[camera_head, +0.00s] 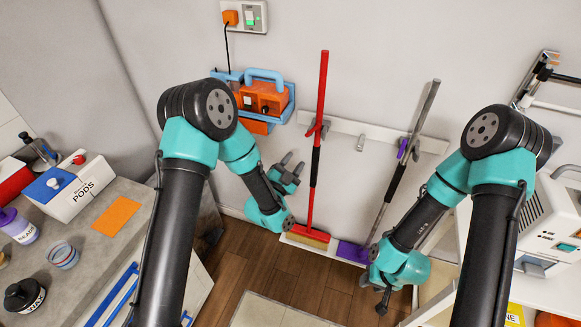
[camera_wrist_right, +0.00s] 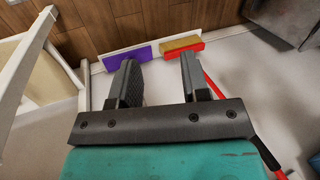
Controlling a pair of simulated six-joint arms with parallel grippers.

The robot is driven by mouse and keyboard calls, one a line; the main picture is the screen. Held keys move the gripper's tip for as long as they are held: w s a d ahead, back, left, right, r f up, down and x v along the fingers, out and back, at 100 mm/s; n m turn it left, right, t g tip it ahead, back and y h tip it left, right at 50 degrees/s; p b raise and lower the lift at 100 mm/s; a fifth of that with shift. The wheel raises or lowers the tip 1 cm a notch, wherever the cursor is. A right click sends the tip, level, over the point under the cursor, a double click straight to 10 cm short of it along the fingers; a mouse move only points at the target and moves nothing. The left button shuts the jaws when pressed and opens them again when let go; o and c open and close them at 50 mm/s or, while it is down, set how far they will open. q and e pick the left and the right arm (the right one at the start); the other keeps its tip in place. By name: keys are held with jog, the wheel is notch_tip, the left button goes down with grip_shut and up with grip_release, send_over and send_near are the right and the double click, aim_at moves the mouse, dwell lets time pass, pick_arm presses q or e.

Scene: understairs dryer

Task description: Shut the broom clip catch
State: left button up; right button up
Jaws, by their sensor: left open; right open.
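A white clip rail (camera_head: 345,129) is fixed to the wall. A red-handled broom (camera_head: 322,85) stands upright at its left clip (camera_head: 317,130). A grey-handled broom (camera_head: 421,115) leans slightly at its purple clip (camera_head: 403,149). A small grey clip (camera_head: 360,143) sits between them. I cannot tell whether any catch is open or shut. My left gripper (camera_head: 291,167) is open and empty, left of the red broom and below the rail. My right gripper (camera_head: 383,300) is low, near the purple broom head (camera_head: 353,252); the right wrist view shows its open, empty fingers (camera_wrist_right: 156,82).
An orange and blue device (camera_head: 263,95) hangs on a wall bracket left of the red broom. The counter at left holds a pods box (camera_head: 72,186) and jars. A white machine (camera_head: 540,225) stands at right. Wooden floor (camera_head: 240,265) is partly open between my arms.

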pick_arm(q)
jog(key=shift+v, duration=0.8)
pick_arm(e)
jog(key=shift+c, duration=0.3)
